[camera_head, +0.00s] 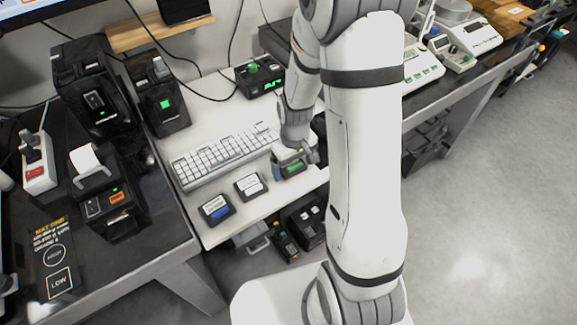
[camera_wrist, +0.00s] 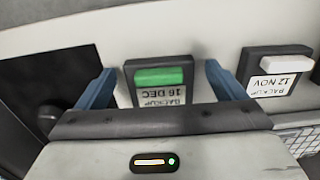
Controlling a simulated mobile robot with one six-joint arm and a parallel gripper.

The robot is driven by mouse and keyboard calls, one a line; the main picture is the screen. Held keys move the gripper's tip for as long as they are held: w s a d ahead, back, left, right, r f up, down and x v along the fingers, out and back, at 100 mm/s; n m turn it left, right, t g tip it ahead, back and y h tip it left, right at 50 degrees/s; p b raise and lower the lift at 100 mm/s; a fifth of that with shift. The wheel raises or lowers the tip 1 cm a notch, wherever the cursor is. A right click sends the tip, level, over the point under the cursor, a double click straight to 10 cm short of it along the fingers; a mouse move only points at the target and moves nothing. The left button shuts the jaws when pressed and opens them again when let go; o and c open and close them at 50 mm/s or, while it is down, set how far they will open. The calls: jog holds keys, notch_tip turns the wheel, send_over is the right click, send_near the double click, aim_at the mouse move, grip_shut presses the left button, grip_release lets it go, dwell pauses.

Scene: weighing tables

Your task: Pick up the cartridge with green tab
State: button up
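The cartridge with green tab (camera_wrist: 160,96) is black, with a white label reading "BACKUP 16 DEC" upside down in the wrist view. In the head view this cartridge (camera_head: 293,169) sits near the front edge of the white desk, partly hidden by my gripper (camera_head: 290,157). In the wrist view my gripper (camera_wrist: 159,70) is open. Its two blue fingers stand on either side of the cartridge, with a visible gap on each side. The height of the fingertips above the desk is hard to tell.
A white-tab cartridge (camera_head: 250,187), labelled "BACKUP 12 NOV", and a blue-tab cartridge (camera_head: 216,209) lie to the left on the desk (camera_head: 245,220). A keyboard (camera_head: 223,155) lies behind them. Black devices (camera_head: 163,102) stand at the left.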

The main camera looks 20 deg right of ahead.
jog(key=c, duration=1)
